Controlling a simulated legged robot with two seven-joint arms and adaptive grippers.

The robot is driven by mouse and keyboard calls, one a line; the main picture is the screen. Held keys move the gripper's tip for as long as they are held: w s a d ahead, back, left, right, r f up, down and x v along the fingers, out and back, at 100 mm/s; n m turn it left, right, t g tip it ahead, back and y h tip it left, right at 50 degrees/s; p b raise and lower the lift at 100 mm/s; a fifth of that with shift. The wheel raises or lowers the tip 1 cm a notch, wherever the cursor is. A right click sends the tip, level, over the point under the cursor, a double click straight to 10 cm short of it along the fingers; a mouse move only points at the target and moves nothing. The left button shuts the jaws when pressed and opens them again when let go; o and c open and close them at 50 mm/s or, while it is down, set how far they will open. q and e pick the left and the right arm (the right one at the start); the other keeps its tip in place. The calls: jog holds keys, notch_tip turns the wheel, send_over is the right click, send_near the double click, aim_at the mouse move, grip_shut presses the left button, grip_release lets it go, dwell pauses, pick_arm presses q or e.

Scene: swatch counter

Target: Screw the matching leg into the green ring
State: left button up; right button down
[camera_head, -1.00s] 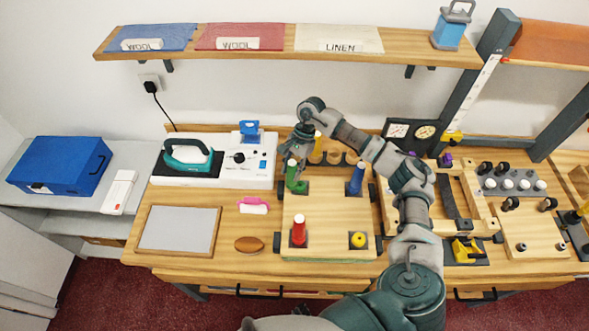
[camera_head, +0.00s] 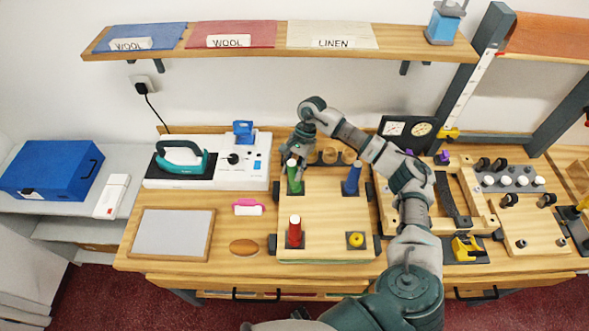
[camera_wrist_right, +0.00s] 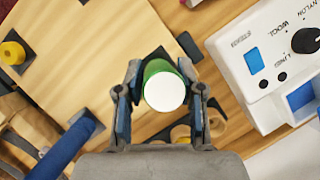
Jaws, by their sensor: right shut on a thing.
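The green leg (camera_head: 294,180) with a white top stands upright at the back left corner of the wooden board (camera_head: 325,215). My right gripper (camera_head: 297,158) is shut on its upper part. In the right wrist view, the green leg (camera_wrist_right: 164,86) is between the fingers, seen from above. A dark plate (camera_wrist_right: 189,46) shows beside it. The green ring is hidden beneath the leg, so I cannot tell how deep the leg sits. A blue leg (camera_head: 352,180) and a red leg (camera_head: 295,232) stand at other corners. A yellow ring (camera_head: 356,240) has no leg in it. My left gripper is not in view.
A white control unit (camera_head: 245,155) and a teal iron (camera_head: 183,158) stand left of the board. Brown round holders (camera_head: 330,156) are just behind it. A pink-handled brush (camera_head: 248,207) and a brown oval piece (camera_head: 244,247) lie to its left. A wooden fixture (camera_head: 480,205) is to the right.

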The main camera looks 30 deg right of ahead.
jog(key=shift+d+f, duration=0.15)
jog(key=shift+d+m, duration=0.1)
jog(key=shift+m, duration=0.3)
jog(key=shift+m+t+y, duration=0.3)
jog(key=shift+m+t, duration=0.2)
jog(key=shift+m, duration=0.3)
jog(key=shift+m+t, duration=0.4)
jog(key=shift+m, duration=0.5)
jog(key=m+t, duration=0.2)
jog(key=m, duration=0.3)
jog(key=shift+w, duration=0.2)
jog(key=m, duration=0.2)
jog(key=m+t+h, duration=0.1)
jog(key=m, duration=0.1)
jog(key=m+t+h, duration=0.1)
jog(key=shift+w+m+b, duration=0.25)
jog(key=shift+m+b, duration=0.1)
jog(key=shift+m, duration=0.05)
jog(key=c, duration=1)
grip_release()
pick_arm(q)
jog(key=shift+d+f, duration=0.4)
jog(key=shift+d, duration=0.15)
pick_arm(e)
jog(key=shift+w, duration=0.1)
